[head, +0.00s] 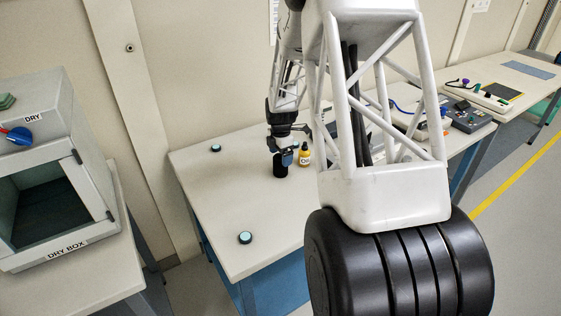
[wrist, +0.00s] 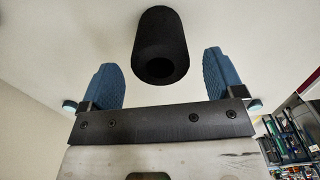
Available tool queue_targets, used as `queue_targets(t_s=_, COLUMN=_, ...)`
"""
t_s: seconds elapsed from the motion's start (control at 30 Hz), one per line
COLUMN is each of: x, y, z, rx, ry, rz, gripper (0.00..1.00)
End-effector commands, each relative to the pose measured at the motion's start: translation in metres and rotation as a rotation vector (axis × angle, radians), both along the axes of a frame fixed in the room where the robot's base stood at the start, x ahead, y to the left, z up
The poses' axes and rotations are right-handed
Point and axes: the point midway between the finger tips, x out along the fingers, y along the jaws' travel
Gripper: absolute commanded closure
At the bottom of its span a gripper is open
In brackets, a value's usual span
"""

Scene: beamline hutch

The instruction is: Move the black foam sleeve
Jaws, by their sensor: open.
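The black foam sleeve (head: 280,168) stands upright on the pale table in the head view. In the wrist view the sleeve (wrist: 162,40) is a dark cylinder with a hollow end facing the camera. My gripper (head: 283,153) is over the sleeve's top in the head view. In the wrist view my gripper (wrist: 161,68) has its two blue fingers spread, one on each side of the sleeve, with a clear gap on both sides. It holds nothing. How far the fingertips reach down along the sleeve is hard to tell.
A yellow-labelled bottle (head: 304,155) stands close to the right of the sleeve. Two small round pucks, one at the back (head: 215,147) and one in front (head: 245,237), lie on the table (head: 212,195). A dry box (head: 55,190) stands at left. The table's left half is mostly clear.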

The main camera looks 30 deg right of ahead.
Motion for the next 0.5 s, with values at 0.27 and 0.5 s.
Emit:
queue_targets(t_s=0.27, x=0.0, y=0.0, z=0.026, rx=0.0, ry=0.0, rz=0.0, gripper=0.13)
queue_targets(t_s=0.5, x=0.0, y=0.0, z=0.029, rx=0.0, ry=0.001, rz=0.0, gripper=0.13)
